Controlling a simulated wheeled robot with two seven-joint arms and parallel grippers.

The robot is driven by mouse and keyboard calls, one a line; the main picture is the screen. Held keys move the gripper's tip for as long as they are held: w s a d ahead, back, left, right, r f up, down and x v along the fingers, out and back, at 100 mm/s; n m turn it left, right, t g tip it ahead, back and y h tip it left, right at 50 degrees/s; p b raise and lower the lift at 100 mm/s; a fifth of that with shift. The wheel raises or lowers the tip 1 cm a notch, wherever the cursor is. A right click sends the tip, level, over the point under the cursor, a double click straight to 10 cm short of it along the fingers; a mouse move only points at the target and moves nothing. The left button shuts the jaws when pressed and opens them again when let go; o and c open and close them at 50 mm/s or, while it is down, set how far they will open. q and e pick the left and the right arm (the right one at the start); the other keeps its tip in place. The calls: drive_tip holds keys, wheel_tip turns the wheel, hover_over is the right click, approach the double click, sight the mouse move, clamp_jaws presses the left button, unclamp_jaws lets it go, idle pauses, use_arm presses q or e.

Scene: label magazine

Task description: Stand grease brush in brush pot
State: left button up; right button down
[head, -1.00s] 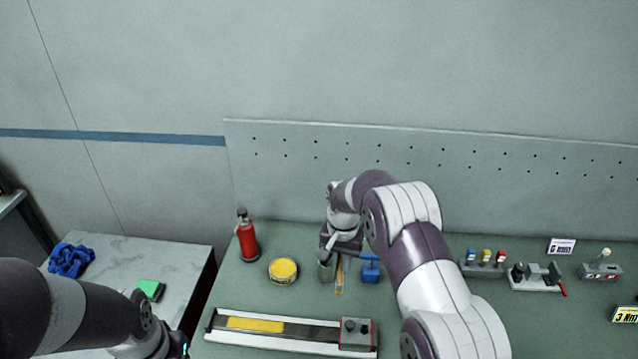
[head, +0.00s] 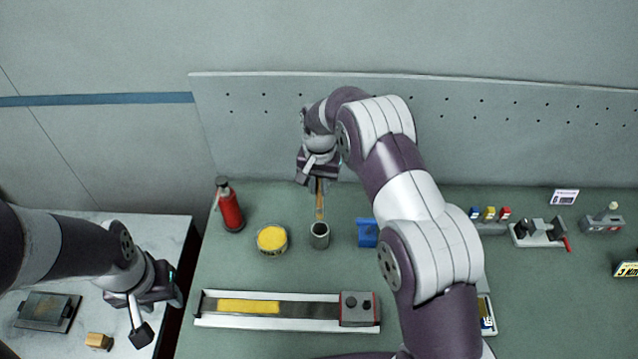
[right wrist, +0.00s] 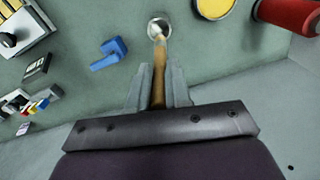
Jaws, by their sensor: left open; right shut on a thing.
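The grease brush (head: 320,204) has a slim wooden handle and hangs below my right gripper (head: 318,184), which is shut on it. The brush pot (head: 319,236) is a small grey open cylinder standing on the green bench, just below the brush in the head view. In the right wrist view the brush (right wrist: 160,78) runs from between the fingers (right wrist: 158,92) toward the pot (right wrist: 158,26). Its far end overlaps the near rim; I cannot tell whether it is inside. My left gripper (head: 152,316) is open and empty over the pale side table at the left.
A yellow-topped tin (head: 272,239) stands left of the pot and a blue object (head: 367,233) right of it. A red bottle (head: 230,207) is further left. A long label magazine (head: 285,310) lies in front. The pegboard (head: 250,100) rises behind.

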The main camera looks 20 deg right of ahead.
sight(320, 208)
drive_tip(key=shift+s+d+f+b, duration=0.15)
drive_tip(key=shift+f+b, duration=0.3)
drive_tip(key=shift+f, duration=0.25)
wheel_tip(320, 208, down, 6)
drive_tip(key=b, duration=0.4)
drive_tip(key=shift+f, duration=0.2)
drive_tip(key=shift+f+b, duration=0.65)
drive_tip(key=shift+f, duration=0.2)
drive_tip(key=c, duration=1)
unclamp_jaws()
